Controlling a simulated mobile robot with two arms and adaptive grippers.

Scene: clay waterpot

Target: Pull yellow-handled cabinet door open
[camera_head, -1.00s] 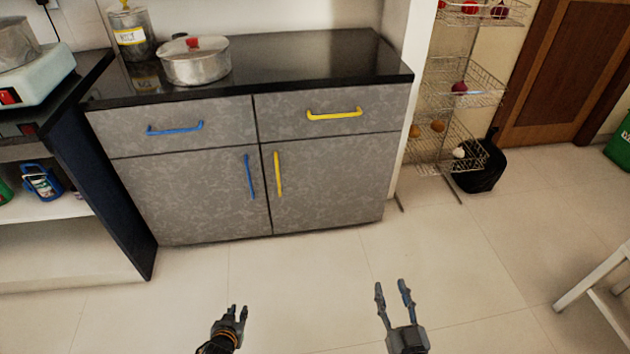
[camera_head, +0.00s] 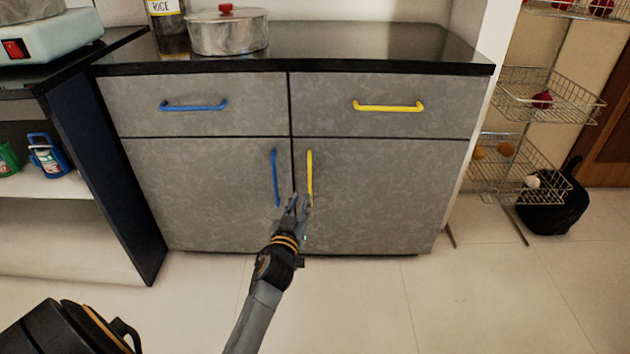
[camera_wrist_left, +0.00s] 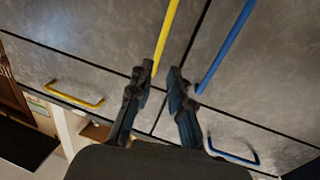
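The yellow-handled cabinet door (camera_head: 385,195) is the grey lower right door, and it is closed. Its upright yellow handle (camera_head: 310,178) is near the door's left edge; it also shows in the left wrist view (camera_wrist_left: 166,35). My left gripper (camera_head: 298,203) is in front of the seam between the doors, close to the handle's lower end. In the left wrist view the left gripper's fingers (camera_wrist_left: 158,80) are apart with nothing held, and the yellow handle's end shows just beyond the gap. I cannot tell whether they touch. My right gripper is out of view.
A blue upright handle (camera_head: 275,178) is close by on the left door. Above are drawers with a blue handle (camera_head: 194,106) and a yellow handle (camera_head: 388,107). A pot (camera_head: 228,34) stands on the black counter (camera_head: 370,50). The floor in front is clear.

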